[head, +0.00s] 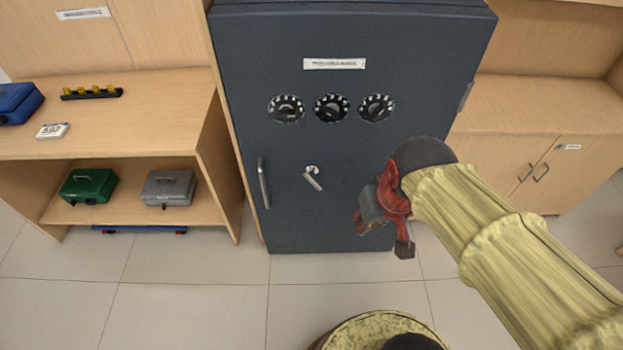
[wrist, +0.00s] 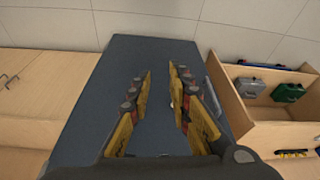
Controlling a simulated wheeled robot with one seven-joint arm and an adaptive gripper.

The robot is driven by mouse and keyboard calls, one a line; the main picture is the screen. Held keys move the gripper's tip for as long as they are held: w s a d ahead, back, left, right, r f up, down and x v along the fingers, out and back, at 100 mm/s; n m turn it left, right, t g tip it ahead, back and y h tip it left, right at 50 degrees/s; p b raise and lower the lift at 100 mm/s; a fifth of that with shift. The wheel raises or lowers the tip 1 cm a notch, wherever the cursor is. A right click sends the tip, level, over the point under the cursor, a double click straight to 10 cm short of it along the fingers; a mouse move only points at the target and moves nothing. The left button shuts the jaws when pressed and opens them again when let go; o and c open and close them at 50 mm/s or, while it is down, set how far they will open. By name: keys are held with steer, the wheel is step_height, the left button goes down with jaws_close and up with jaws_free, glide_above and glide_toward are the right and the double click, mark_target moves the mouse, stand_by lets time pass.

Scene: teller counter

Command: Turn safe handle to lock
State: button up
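The safe (head: 270,150) is a dark blue-grey cabinet with its door shut, three round dials and a white label. The safe handle (head: 313,178) is a small silver lever below the dials, slanting down to the right. My gripper (head: 375,215) is in front of the safe's lower right, to the right of the handle and apart from it. In the wrist view the gripper (wrist: 160,80) has its two yellow-and-black fingers spread, with nothing between them but the safe surface (wrist: 120,60) behind. A small bright bit shows by the right finger; I cannot tell whether it is the handle.
A vertical silver pull bar (head: 263,183) is on the door's left side. A wooden shelf unit at left holds a green cash box (head: 88,186), a grey cash box (head: 168,188) and a blue box (head: 18,103). A wooden cabinet (head: 545,165) stands at right.

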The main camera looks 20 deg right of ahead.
steer(key=shift+o, duration=1.4)
steer(key=w+d+f+g+p, duration=0.1)
steer(key=w+d+f+g, duration=0.2)
steer(key=d+f, duration=0.5)
steer(key=shift+w+d+f+m+h+p, duration=0.3)
steer(key=shift+w+f+m+h+p, duration=0.05)
steer(key=shift+w+f+m+h, duration=0.05)
steer(key=w+d+f+n+p, duration=0.1)
steer(key=w+d+f, duration=0.3)
steer(key=f, duration=0.2)
steer(key=w+d+f+n+t+p, duration=0.1)
steer(key=w+d+f, duration=0.25)
steer(key=f, duration=0.35)
steer(key=w+d+f+n, duration=0.1)
steer(key=w+d+f, duration=0.3)
steer(key=d+f, duration=0.15)
steer(key=n+t+y+p, duration=0.1)
steer(key=n+t+y, duration=1)
steer(key=y, duration=0.3)
glide_toward(314, 181)
steer(key=x, duration=0.4)
steer(key=b+x, duration=0.1)
steer(key=x, duration=0.6)
steer(key=shift+w+f+b, duration=0.1)
steer(key=shift+b, duration=0.25)
